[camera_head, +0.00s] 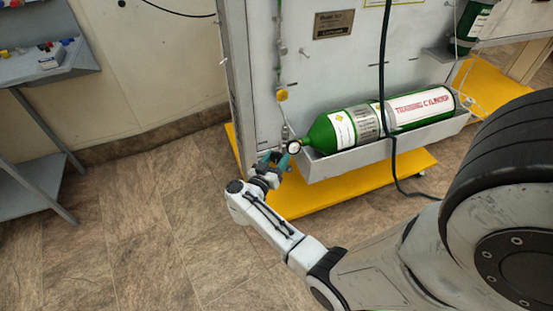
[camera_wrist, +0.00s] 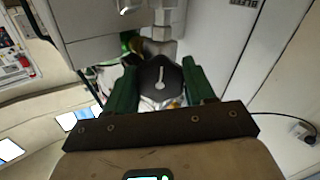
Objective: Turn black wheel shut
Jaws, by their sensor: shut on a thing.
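The black wheel (camera_wrist: 160,82) shows in the wrist view as a dark knob with a white pointer mark. It sits between the two green fingers of my gripper (camera_wrist: 160,75), which is shut on it. In the head view my gripper (camera_head: 276,160) is at the valve end of the green training cylinder (camera_head: 325,133), beside a small round gauge (camera_head: 294,147). The wheel is too small and too hidden there to make out. The cylinder lies on its side in a grey trough (camera_head: 350,160). A metal fitting (camera_wrist: 165,25) shows beyond the wheel in the wrist view.
A grey panel (camera_head: 250,60) rises behind the cylinder, with a yellow base (camera_head: 310,200) below. A black hose (camera_head: 383,60) hangs in front of the cylinder. A grey shelf unit (camera_head: 35,180) stands at left. The tiled floor (camera_head: 150,220) between is clear.

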